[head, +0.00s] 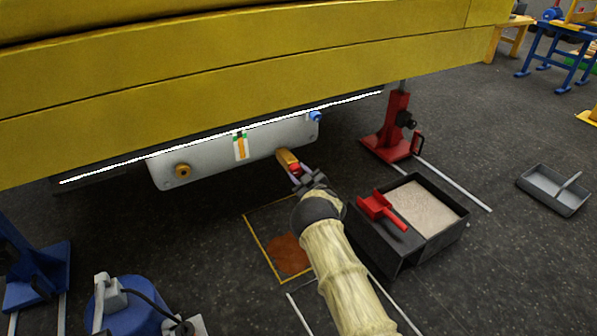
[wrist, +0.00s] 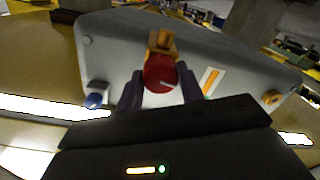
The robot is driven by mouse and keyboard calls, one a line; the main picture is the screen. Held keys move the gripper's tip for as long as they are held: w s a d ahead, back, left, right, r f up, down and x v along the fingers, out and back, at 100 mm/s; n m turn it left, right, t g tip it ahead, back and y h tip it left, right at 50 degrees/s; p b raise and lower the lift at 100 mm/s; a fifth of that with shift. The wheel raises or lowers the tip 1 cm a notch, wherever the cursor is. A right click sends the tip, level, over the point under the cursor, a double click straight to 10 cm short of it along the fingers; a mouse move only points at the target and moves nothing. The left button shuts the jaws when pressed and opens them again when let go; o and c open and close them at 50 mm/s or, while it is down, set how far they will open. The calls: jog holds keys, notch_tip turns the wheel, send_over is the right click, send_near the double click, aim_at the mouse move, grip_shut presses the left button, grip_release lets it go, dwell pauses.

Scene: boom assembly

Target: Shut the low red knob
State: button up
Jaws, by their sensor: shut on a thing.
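The low red knob (head: 295,168) sits at the end of a yellow-orange fitting (head: 286,157) on the grey panel under the yellow boom. The grey panel (head: 210,160) also carries a blue fitting (head: 315,116), a brass one (head: 183,171) and an orange-marked label (head: 241,146).
A dark bin of sand (head: 425,205) with a red scoop (head: 383,210) stands right of my arm. A red stand (head: 394,130) is behind it. A yellow-outlined floor square with a brown stain (head: 288,254) lies below. The yellow boom (head: 250,60) hangs close overhead.

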jog(key=n+p, duration=0.1)
jog(key=n, duration=0.4)
jog(key=shift+n+p, duration=0.3)
jog(key=n, duration=0.5)
jog(key=shift+f, duration=0.1)
jog(key=o, duration=1)
jog(key=shift+s+p, duration=0.15)
jog(key=shift+p, duration=0.2)
jog(key=p+v, duration=0.7)
jog(key=v, duration=1)
jog(key=shift+s+p, duration=0.2)
jog(key=shift+p, duration=0.15)
